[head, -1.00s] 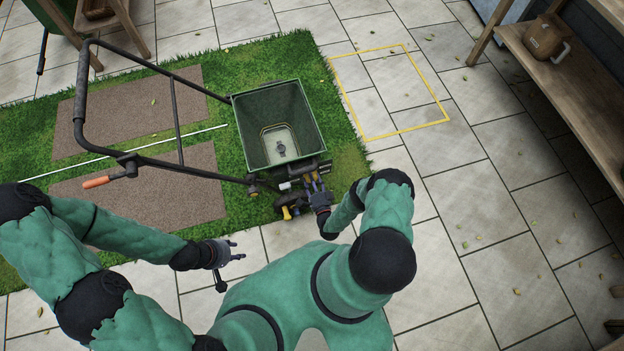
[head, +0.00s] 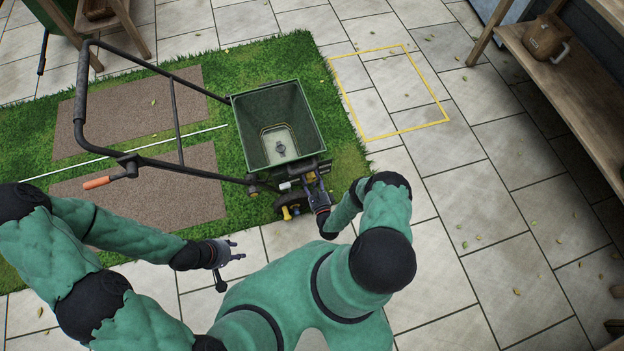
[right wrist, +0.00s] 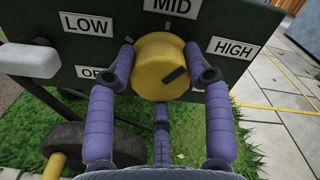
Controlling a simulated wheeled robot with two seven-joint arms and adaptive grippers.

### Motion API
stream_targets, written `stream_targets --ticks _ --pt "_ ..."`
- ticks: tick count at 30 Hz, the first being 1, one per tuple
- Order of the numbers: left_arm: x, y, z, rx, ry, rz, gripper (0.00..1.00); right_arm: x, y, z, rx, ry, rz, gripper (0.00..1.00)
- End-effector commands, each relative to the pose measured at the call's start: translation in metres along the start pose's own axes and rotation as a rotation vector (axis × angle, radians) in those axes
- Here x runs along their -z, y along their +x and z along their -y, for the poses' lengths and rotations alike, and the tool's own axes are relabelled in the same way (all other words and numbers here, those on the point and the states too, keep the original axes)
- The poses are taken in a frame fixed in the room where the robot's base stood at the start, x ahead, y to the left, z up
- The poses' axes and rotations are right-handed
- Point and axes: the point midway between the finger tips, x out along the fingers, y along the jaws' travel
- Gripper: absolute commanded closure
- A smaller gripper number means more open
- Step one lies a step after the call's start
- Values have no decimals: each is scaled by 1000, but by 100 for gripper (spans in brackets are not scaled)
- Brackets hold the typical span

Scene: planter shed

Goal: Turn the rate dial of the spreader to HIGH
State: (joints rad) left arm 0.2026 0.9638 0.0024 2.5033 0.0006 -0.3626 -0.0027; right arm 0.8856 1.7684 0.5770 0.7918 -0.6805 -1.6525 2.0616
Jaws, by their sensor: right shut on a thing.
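The green spreader (head: 268,102) stands on the grass mat. Its yellow rate dial (right wrist: 152,62) shows in the right wrist view on the dark green panel. A black mark on the dial slants up to the right, roughly toward the HIGH label (right wrist: 233,48). The MID label (right wrist: 170,7) is above the dial, and the LOW label (right wrist: 87,24) is at upper left. A fourth label (right wrist: 88,72) is partly hidden by a finger. My right gripper (right wrist: 163,72) is shut on the dial, one finger each side. My left gripper (head: 237,250) is open and empty, away from the spreader.
A yellow outlined rectangle (head: 428,122) lies on clear paving to the right. A wooden shelf (head: 575,90) holding a brown can (head: 546,38) stands at far right.

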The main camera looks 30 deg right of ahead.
Motion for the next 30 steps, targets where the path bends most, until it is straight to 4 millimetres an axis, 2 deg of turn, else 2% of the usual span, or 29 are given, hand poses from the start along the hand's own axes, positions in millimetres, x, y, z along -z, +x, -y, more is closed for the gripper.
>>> stream_targets --ticks 6,15,30 --pt "0 1 0 0 0 0 60 3 -3 -6 -11 194 -16 81" --pt "0 1 0 0 0 0 60 2 -4 -9 -11 387 -19 81" --pt "0 1 0 0 0 0 60 2 -7 -12 -14 486 -23 82"
